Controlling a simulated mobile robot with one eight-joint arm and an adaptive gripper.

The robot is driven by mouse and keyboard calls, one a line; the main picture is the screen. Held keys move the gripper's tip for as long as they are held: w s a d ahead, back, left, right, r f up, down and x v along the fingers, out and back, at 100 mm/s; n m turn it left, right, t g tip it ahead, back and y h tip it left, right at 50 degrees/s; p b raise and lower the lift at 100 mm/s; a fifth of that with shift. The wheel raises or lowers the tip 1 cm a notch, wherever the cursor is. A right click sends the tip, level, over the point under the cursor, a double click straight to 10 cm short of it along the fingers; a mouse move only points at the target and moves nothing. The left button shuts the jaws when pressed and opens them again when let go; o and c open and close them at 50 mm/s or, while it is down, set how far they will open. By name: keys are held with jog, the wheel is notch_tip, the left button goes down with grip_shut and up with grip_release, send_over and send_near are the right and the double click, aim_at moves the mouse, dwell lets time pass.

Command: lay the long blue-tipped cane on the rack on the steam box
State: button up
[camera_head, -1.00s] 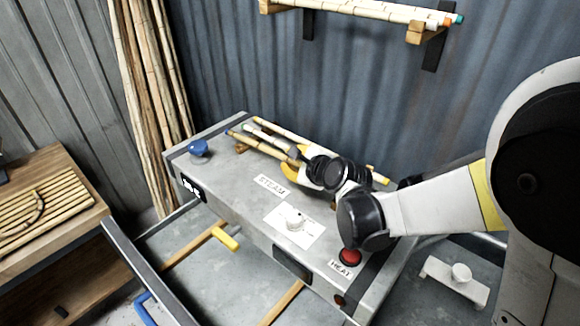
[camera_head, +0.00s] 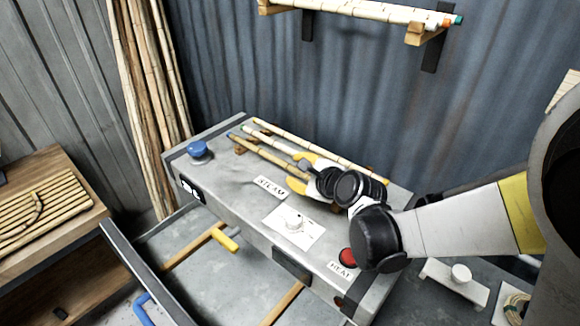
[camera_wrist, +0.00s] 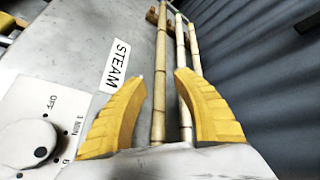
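The long blue-tipped cane (camera_head: 262,152) lies along the rack (camera_head: 240,149) on top of the steam box (camera_head: 222,175), on the side nearer the STEAM label. Its blue tip is at the far left end. My gripper (camera_head: 302,175) is low over the canes, its yellow fingers spread. In the wrist view, the nearest cane (camera_wrist: 159,85) runs between my gripper's fingers (camera_wrist: 160,82), with a gap visible on each side. The cane's near end is hidden by my gripper.
Other canes (camera_head: 310,148) lie beside it toward the corrugated wall. A blue knob (camera_head: 198,149), a white dial (camera_head: 295,223) and a red HEAT button (camera_head: 348,257) are on the box. A wall shelf (camera_head: 370,13) holds more canes. Bundled poles (camera_head: 150,100) lean behind.

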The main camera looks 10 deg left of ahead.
jog(key=v, duration=0.7)
jog(key=shift+s+d+r+p, duration=0.15)
jog(key=shift+s+p, duration=0.1)
jog(key=shift+p, duration=0.1)
jog(key=s+d+n+g+h, duration=0.1)
jog(key=s+d+n+h, duration=0.3)
jog(key=s+d+n, duration=0.4)
jog(key=s+d+r+n+g+h, duration=0.1)
jog(key=s+d+n+h, duration=0.3)
jog(key=s+d+n, duration=0.5)
jog(key=s+d, duration=0.1)
jog(key=d, duration=0.5)
jog(key=shift+s+d+r+g, duration=0.2)
jog(key=shift+s+d+g, duration=0.1)
jog(key=shift+d+g, duration=0.1)
jog(key=shift+a, duration=0.1)
